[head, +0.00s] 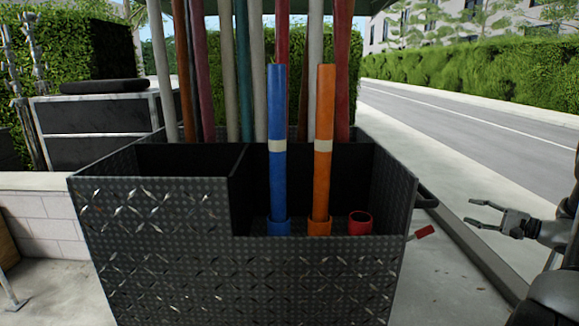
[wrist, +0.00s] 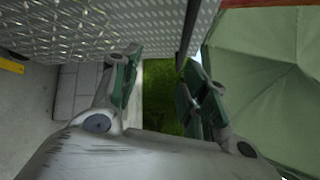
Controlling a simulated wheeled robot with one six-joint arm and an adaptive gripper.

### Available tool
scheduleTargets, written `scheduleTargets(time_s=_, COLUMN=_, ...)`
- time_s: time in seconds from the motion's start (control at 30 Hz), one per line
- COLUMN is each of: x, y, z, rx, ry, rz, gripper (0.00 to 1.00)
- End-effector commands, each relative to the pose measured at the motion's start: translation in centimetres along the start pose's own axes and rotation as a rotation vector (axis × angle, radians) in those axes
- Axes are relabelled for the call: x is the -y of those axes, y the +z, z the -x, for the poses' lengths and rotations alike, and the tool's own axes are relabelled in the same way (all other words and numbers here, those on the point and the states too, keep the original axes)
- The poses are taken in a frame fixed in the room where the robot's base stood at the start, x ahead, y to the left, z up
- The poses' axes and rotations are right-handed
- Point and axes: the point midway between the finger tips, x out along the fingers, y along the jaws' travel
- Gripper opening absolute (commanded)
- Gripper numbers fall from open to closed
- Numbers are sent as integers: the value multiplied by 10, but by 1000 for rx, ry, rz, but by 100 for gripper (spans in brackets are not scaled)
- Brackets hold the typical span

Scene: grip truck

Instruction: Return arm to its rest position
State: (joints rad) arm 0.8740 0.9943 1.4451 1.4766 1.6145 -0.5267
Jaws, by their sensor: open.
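My gripper (head: 473,212) is at the right of the head view, open and empty, with its fingers pointing left. It is to the right of the black diamond-plate bin (head: 160,260) and apart from it. In the wrist view my gripper (wrist: 160,78) shows two parted fingers with nothing between them. A blue pole (head: 277,180) stands upright in a blue ring (head: 279,228) in the bin. An orange pole (head: 322,185) stands upright in an orange ring (head: 319,227). A red ring (head: 359,222) beside them holds no pole.
Several longer poles stand at the back of the bin. A black handle (head: 427,198) and a small red piece (head: 424,232) stick out at its right side. A low block wall (head: 40,220) is at left. A road (head: 460,125) and pale pavement lie right.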

Motion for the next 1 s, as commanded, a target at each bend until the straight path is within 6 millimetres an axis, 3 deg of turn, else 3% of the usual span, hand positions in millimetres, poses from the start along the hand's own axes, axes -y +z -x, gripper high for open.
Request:
scheduleTargets(time_s=0.17, x=-43, y=19, z=8, rx=4, ry=132, rz=-121, gripper=44)
scheduleTargets(time_s=0.3, x=-69, y=55, z=21, rx=14, ry=317, rz=-211, gripper=44)
scheduleTargets(time_s=0.43, x=-78, y=95, z=29, rx=32, ry=500, rz=-245, gripper=44)
scheduleTargets(time_s=0.67, x=-70, y=182, z=48, rx=58, ry=870, rz=-179, gripper=44)
scheduleTargets(time_s=0.8, x=-54, y=240, z=66, rx=64, ry=1110, rz=-40, gripper=44)
scheduleTargets(time_s=1.0, x=-26, y=306, z=89, rx=58, ry=1359, rz=249, gripper=44)
